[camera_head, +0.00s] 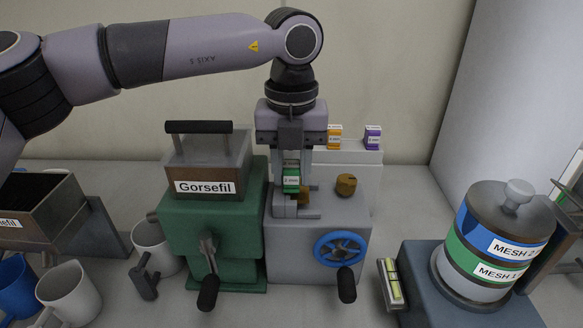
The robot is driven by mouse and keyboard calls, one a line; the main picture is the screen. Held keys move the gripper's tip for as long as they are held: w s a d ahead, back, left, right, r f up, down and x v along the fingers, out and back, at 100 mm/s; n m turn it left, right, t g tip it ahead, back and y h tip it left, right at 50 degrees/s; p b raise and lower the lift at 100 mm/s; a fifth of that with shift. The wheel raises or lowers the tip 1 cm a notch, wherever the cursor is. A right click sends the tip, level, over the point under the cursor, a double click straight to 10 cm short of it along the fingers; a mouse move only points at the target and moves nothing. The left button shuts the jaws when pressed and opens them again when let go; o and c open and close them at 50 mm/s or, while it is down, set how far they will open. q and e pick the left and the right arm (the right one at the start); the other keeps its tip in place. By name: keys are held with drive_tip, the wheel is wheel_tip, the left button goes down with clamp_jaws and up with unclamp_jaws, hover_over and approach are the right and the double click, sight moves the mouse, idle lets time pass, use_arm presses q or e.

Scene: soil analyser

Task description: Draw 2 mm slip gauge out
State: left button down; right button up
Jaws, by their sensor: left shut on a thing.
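The 2 mm slip gauge (291,182) is a small green block with a white label; I take it for the 2 mm one, as the label is tiny. It stands upright at the grey machine (318,235), in the middle of the camera_head view. My left gripper (291,168) points straight down over the machine and is shut on the top of the green gauge. The fingers partly hide the gauge. I cannot tell whether its lower end is still between the machine's jaws. My right gripper is not in view.
An orange gauge (335,137) and a purple gauge (373,137) stand on a pale rack behind. A green mill (212,235) with a Gorsefil hopper stands close left. A blue handwheel (341,248) fronts the grey machine. A sieve stack (495,245) stands right; mugs stand left.

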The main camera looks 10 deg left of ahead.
sight(292, 164)
use_arm(q)
drive_tip(key=shift+r, duration=0.4)
drive_tip(key=shift+r+p, duration=1.3)
drive_tip(key=shift+r, duration=0.4)
drive_tip(key=shift+r+p, duration=0.6)
drive_tip(key=shift+r, duration=0.35)
